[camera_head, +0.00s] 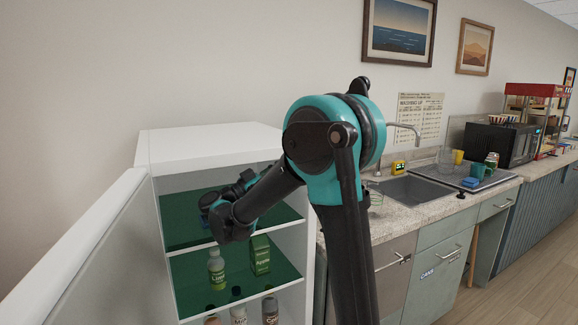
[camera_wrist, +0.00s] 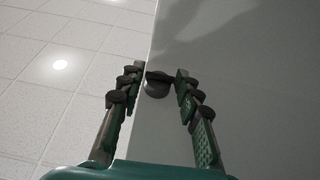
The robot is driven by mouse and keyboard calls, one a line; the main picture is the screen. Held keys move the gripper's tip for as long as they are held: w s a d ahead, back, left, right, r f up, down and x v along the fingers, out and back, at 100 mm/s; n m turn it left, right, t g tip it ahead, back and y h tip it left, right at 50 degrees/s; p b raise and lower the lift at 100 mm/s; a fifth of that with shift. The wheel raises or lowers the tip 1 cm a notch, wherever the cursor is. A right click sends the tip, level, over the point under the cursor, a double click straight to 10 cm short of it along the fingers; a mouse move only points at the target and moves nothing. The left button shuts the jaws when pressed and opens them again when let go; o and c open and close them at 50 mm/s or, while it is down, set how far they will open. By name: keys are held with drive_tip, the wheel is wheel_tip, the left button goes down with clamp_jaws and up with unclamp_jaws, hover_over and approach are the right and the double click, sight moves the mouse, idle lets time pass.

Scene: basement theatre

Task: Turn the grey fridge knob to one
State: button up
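The grey fridge knob (camera_wrist: 157,86) shows in the wrist view as a dark round knob with a bar-like grip, on a pale grey panel. My gripper (camera_wrist: 160,69) is open, with one finger on each side of the knob and a gap visible on both sides. In the head view my gripper (camera_head: 207,201) reaches into the upper part of the open white fridge (camera_head: 210,141), above the middle shelf. The knob is hidden there behind my arm. I cannot read any numbers or marks around the knob.
The fridge door (camera_head: 90,255) stands open at the left. A green-labelled bottle (camera_head: 216,268) and a green carton (camera_head: 260,255) stand on the shelf below my gripper, with more bottles lower down. A counter with a sink (camera_head: 412,189) is to the right.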

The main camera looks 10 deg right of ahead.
drive_tip(key=shift+o, duration=1.2)
drive_tip(key=shift+a, duration=0.1)
drive_tip(key=v, duration=0.7)
drive_tip(key=shift+a, duration=0.15)
drive_tip(key=shift+s+f, duration=0.1)
drive_tip(key=shift+f, duration=0.05)
